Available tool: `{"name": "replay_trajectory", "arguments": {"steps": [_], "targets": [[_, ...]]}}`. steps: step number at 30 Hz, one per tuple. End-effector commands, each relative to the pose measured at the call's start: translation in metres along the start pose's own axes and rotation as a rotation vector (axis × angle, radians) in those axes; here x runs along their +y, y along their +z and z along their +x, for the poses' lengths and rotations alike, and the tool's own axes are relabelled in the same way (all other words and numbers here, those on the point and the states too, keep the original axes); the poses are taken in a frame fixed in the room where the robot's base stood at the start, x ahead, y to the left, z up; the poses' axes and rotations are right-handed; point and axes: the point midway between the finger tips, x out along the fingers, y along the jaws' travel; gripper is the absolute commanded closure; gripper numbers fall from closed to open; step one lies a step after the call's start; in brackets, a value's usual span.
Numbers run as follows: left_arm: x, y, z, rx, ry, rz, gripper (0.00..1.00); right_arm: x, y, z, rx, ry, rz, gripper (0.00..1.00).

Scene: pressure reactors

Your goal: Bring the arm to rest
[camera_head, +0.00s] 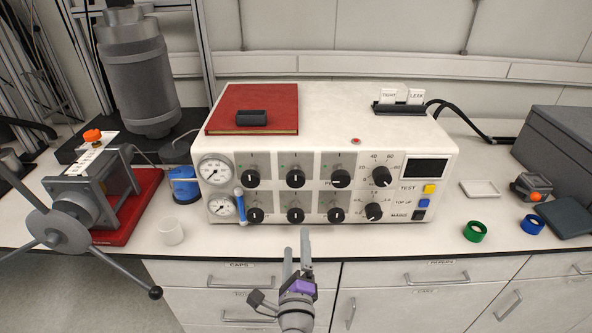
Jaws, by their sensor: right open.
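My right gripper (297,246) is at the bottom middle, in front of the bench's front edge and the drawers. Its two grey fingers point up toward the control box and stand a little apart, with nothing between them. A purple patch shows on its wrist. The gripper appears apart from the white control box (378,148), which carries black knobs, two gauges and a dark display. My left gripper is not in view.
A handwheel device (62,229) stands on a red plate at the left, its spokes reaching past the bench edge. A white cup (170,231), a green ring (475,231) and a blue ring (532,224) stand near the front. A grey case (563,140) is at the right.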

Motion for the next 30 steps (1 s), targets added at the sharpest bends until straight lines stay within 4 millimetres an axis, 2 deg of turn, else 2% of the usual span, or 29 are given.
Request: {"name": "replay_trajectory", "arguments": {"steps": [4,7,10,13,17,21,25,27,30], "targets": [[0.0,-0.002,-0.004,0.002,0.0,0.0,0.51,-0.009,0.004,0.0,-0.029,0.007,-0.055,0.16],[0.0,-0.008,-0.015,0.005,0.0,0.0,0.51,-0.029,0.013,-0.002,-0.112,0.038,-0.221,0.16],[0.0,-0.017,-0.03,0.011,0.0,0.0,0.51,-0.048,0.018,-0.013,-0.232,0.108,-0.508,0.16],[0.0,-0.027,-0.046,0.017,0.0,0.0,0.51,-0.054,0.008,-0.034,-0.35,0.23,-0.849,0.16],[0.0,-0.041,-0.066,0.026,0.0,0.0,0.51,-0.052,-0.035,-0.075,-0.475,0.462,-1.267,0.16],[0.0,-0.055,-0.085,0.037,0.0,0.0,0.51,-0.056,-0.099,-0.13,-0.576,0.767,-1.602,0.16],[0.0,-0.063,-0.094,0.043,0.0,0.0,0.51,-0.064,-0.141,-0.17,-0.635,0.985,-1.753,0.16],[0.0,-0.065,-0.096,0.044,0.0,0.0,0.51,-0.068,-0.153,-0.184,-0.653,1.057,-1.79,0.16],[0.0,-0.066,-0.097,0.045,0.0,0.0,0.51,-0.07,-0.162,-0.194,-0.666,1.108,-1.813,0.16]]}}
